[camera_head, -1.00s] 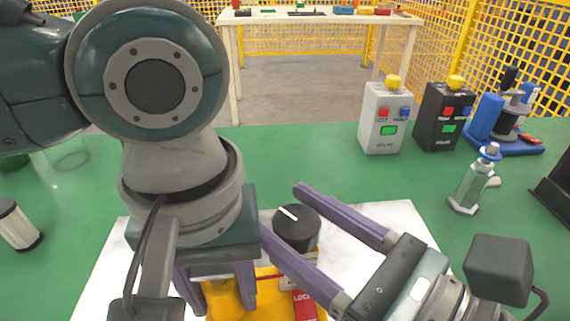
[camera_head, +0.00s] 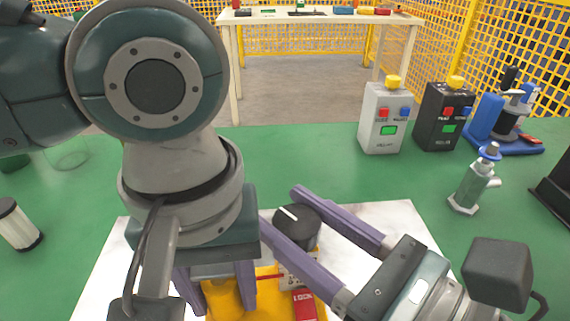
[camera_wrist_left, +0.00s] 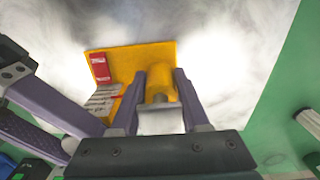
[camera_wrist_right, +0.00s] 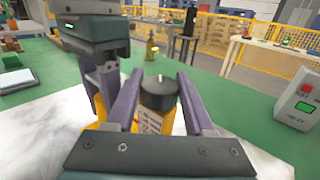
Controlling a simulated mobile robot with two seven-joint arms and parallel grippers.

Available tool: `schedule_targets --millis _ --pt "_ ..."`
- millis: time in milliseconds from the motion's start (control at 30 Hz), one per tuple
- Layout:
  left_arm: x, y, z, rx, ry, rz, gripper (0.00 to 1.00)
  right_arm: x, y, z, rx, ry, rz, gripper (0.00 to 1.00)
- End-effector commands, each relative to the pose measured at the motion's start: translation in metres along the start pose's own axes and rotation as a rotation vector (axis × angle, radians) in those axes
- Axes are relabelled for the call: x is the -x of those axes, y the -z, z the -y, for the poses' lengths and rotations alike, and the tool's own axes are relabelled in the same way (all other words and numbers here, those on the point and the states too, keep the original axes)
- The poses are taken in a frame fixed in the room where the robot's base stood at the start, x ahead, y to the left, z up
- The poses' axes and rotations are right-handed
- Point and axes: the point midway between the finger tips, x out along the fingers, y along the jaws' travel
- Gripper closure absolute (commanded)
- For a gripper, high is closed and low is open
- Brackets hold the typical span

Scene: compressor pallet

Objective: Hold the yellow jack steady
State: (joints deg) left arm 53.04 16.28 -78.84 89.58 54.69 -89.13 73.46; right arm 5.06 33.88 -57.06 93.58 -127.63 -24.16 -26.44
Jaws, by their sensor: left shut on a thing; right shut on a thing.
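The yellow jack (camera_head: 270,310) is on the white sheet, with a black knob (camera_head: 297,230) that bears a white mark. My left gripper (camera_head: 216,300) points down and is shut on the jack's yellow post, which shows between its fingers in the left wrist view (camera_wrist_left: 158,82). My right gripper (camera_head: 282,206) reaches in from the right, its fingers on either side of the knob; the right wrist view shows the knob (camera_wrist_right: 158,93) between them. A red label (camera_head: 305,304) and a white label (camera_head: 296,270) show on the jack. My left arm hides part of it.
A grey button box (camera_head: 385,118), a black button box (camera_head: 443,116) and a blue-based device (camera_head: 508,125) stand at the back right. A small grey-green fixture (camera_head: 473,180) stands in front. A pale cylinder (camera_head: 18,224) lies at left. Green table (camera_head: 300,155) is clear behind the sheet.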

Motion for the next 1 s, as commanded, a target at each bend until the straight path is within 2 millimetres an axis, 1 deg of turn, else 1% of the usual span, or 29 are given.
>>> schedule_targets --millis 167,700,1000 --pt "-0.0006 0.0 0.0006 0.002 0.002 0.0 1.0 -0.0006 -0.0008 -0.0023 -0.008 0.074 0.006 1.0" --pt "-0.0007 -0.0002 0.0004 0.002 0.001 0.001 1.0 -0.0007 -0.0012 -0.0002 -0.006 0.434 0.005 1.0" --pt "-0.0008 -0.0003 0.0005 0.001 0.002 0.001 1.0 -0.0001 -0.001 0.0005 -0.001 0.529 0.002 1.0"
